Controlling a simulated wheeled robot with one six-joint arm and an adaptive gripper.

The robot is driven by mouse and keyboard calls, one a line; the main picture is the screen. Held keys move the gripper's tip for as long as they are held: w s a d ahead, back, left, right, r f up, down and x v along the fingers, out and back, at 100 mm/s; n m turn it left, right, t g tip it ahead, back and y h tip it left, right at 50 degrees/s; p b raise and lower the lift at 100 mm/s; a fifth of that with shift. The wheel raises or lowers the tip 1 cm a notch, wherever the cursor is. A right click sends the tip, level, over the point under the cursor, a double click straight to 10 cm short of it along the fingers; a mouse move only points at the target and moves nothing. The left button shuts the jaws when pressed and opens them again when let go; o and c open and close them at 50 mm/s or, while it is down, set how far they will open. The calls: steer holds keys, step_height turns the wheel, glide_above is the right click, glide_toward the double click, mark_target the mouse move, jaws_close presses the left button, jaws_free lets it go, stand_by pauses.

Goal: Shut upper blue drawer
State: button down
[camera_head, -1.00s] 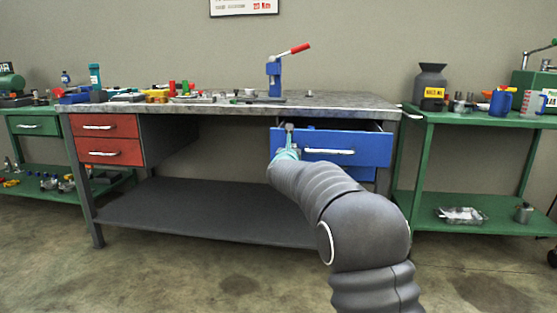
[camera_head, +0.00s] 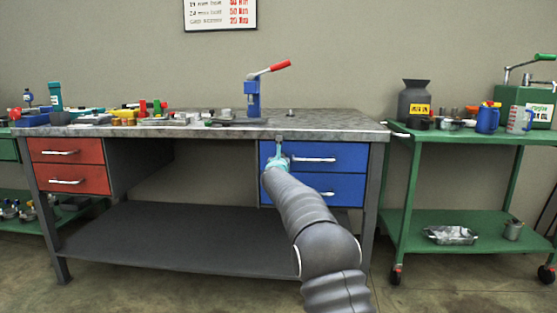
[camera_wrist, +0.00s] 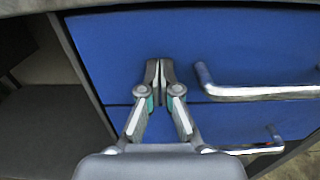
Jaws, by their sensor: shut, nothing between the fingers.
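The upper blue drawer (camera_head: 345,156) sits in the right part of the workbench, its front flush with the lower blue drawer (camera_head: 335,189) in the head view. In the wrist view the upper drawer front (camera_wrist: 190,45) fills the top of the picture, with its silver handle (camera_wrist: 255,90) to the right of my gripper. My gripper (camera_head: 280,143) is shut and empty, with its fingertips (camera_wrist: 159,65) at the left part of the upper drawer front. They appear to touch it or be very close. My arm hides part of the lower drawer in the head view.
The workbench top (camera_head: 340,122) holds a blue press (camera_head: 254,100) and several small parts. Red drawers (camera_head: 67,165) are at its left. A green cart (camera_head: 450,135) stands to the right. Open floor lies in front.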

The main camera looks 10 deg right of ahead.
steer(key=shift+a+r, duration=0.1)
steer(key=shift+r, duration=0.3)
steer(key=shift+a, duration=0.1)
